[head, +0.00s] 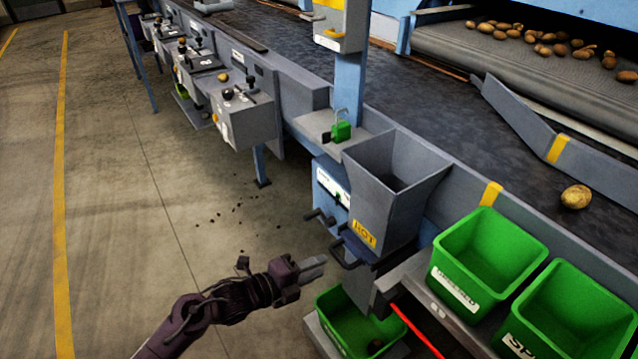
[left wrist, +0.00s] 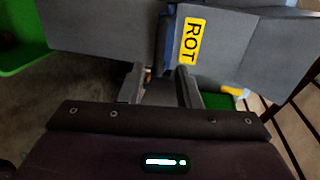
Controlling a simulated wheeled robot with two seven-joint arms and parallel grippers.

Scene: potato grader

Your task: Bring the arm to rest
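My left arm comes in from the lower left in the head view. Its gripper (head: 315,265) is in the air in front of the grey hopper marked ROT (head: 375,215), left of its dark handles, apart from it as far as I can tell. In the left wrist view the two fingers (left wrist: 162,85) stand apart with nothing between them. The yellow ROT label (left wrist: 193,41) is just beyond them. My right gripper is in neither view.
A green bin (head: 340,335) with a dark lump in it stands below the hopper, beside a red bar (head: 415,330). Two more green bins (head: 490,250) (head: 570,310) sit at right. A potato (head: 575,197) lies on the belt. The floor at left (head: 110,200) is mostly clear.

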